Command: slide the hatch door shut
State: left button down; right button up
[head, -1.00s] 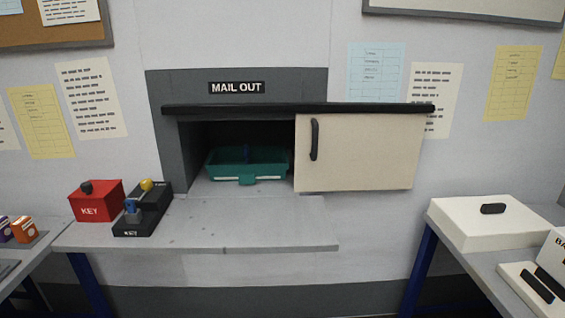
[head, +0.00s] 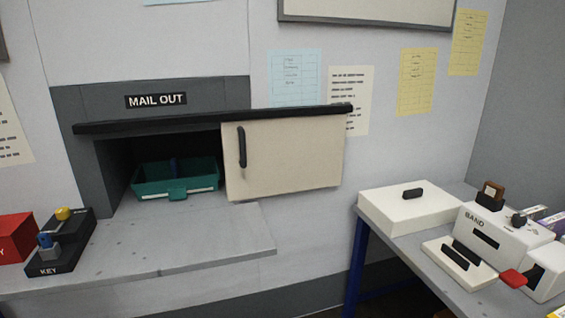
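The hatch door (head: 285,158) is a cream sliding panel with a black vertical handle (head: 242,147) near its left edge. It hangs under a black rail (head: 215,118) and stands to the right, so the left part of the MAIL OUT hatch opening (head: 118,165) is uncovered. A teal tray (head: 178,180) sits inside the opening with something blue in it. Neither of my grippers is in the head view.
A grey shelf (head: 190,240) runs below the hatch. A red box (head: 14,238) and a black KEY block (head: 62,243) stand at its left. On the right table are a white lidded box (head: 412,207) and a white BAND machine (head: 497,238). Floor space lies between.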

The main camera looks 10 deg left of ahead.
aim_at(268, 157)
jog(key=u, duration=0.05)
jog(key=i, duration=1.15)
jog(key=z, duration=0.35)
